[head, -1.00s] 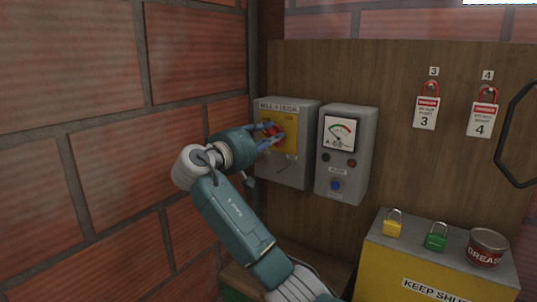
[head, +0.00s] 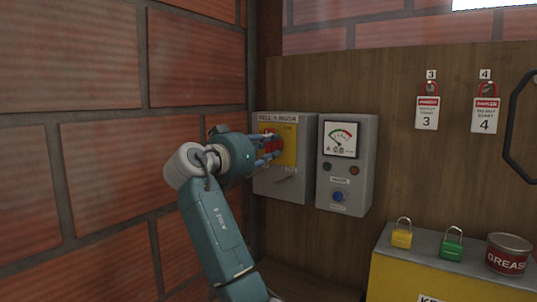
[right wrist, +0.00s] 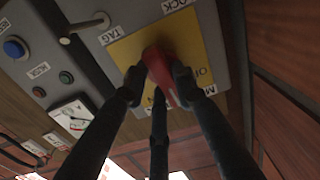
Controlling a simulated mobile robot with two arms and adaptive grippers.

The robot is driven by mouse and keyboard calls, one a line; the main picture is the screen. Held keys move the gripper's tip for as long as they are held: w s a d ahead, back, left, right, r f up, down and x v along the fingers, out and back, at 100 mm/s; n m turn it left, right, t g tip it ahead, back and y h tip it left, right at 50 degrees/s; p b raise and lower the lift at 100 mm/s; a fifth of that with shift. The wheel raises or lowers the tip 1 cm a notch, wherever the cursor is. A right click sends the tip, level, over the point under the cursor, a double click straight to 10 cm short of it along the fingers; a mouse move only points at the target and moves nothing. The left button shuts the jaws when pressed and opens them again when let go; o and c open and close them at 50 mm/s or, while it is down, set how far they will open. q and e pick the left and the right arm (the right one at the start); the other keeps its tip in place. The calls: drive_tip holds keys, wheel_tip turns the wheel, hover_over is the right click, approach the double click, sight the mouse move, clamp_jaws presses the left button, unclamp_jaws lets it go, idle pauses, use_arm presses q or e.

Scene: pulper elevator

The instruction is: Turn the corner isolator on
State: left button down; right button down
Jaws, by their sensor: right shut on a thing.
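The corner isolator (head: 263,185) is a grey box with a yellow plate (head: 289,134), mounted on the wooden board beside the brick corner. Its red handle (head: 269,141) shows partly behind my fingers, and more clearly in the right wrist view (right wrist: 156,64). My right gripper (head: 276,149) is at the front of the isolator. In the right wrist view its dark fingers (right wrist: 157,82) are closed around the red handle. The fingers hide part of the plate, and I cannot read the handle's exact setting. My left gripper is not in view.
A grey meter box (head: 347,165) with a dial and buttons stands close right of the isolator. Danger tags (head: 427,113) hang on the board. A yellow box (head: 400,277) carries padlocks and a grease tin (head: 508,254). The brick wall (head: 85,190) is close on the left.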

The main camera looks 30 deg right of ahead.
drive_tip(key=shift+f+m+b, duration=0.25)
drive_tip(key=shift+m+b, duration=0.05)
drive_tip(key=shift+m, duration=0.3)
drive_tip(key=c, duration=1.6)
unclamp_jaws()
drive_tip(key=shift+c, duration=0.2)
drive_tip(key=shift+o, duration=1.3)
drive_tip(key=shift+r, duration=0.1)
drive_tip(key=shift+a, duration=0.1)
drive_tip(key=v, duration=1.2)
drive_tip(key=shift+w, duration=0.1)
